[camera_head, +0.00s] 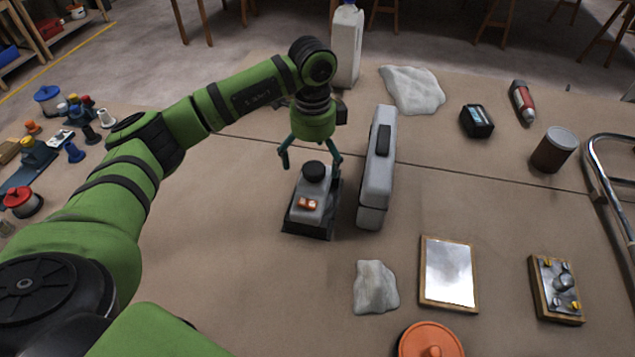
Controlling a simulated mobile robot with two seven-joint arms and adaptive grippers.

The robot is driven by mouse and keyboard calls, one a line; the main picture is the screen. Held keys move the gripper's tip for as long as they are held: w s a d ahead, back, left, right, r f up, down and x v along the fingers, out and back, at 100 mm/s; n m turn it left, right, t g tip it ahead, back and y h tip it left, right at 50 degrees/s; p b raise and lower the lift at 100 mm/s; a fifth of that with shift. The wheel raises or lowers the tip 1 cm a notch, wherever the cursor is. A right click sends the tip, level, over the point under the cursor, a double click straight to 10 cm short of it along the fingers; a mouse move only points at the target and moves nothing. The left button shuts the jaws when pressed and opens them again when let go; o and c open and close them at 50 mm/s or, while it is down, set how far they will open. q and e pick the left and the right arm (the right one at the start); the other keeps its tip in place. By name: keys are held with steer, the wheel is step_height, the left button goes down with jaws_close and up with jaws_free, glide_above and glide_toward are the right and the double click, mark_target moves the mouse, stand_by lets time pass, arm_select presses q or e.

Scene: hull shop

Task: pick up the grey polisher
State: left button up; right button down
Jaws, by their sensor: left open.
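The grey polisher (325,205) stands on the table near the middle of the view. It has a light grey body, a round black knob on top, orange switches at its near end and a dark base. My left gripper (311,163) is open and points down at the polisher's far end. Its two teal fingers are spread, one toward each side of the black knob. I cannot tell whether they touch the polisher. Nothing shows between the fingers except the knob area. My right gripper is not in view.
A tall grey case (378,180) stands close to the polisher's right. A white jug (346,48) is behind the gripper. A white cloth (375,288), a framed plate (448,275) and an orange lid (430,343) lie nearer. The table left of the polisher is clear.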

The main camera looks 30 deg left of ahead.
mark_target(314, 168)
arm_select(q)
step_height(314, 168, down, 2)
steer(key=shift+s+f+p, duration=0.1)
steer(key=shift+p, duration=0.5)
steer(key=shift+w+f, duration=0.2)
steer(key=shift+f, duration=1)
steer(key=shift+a+f, duration=0.1)
steer(key=shift+f, duration=0.15)
steer(key=c, duration=1.7)
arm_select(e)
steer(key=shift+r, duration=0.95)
arm_select(q)
steer(key=shift+w+r, duration=0.1)
steer(key=shift+r, duration=0.05)
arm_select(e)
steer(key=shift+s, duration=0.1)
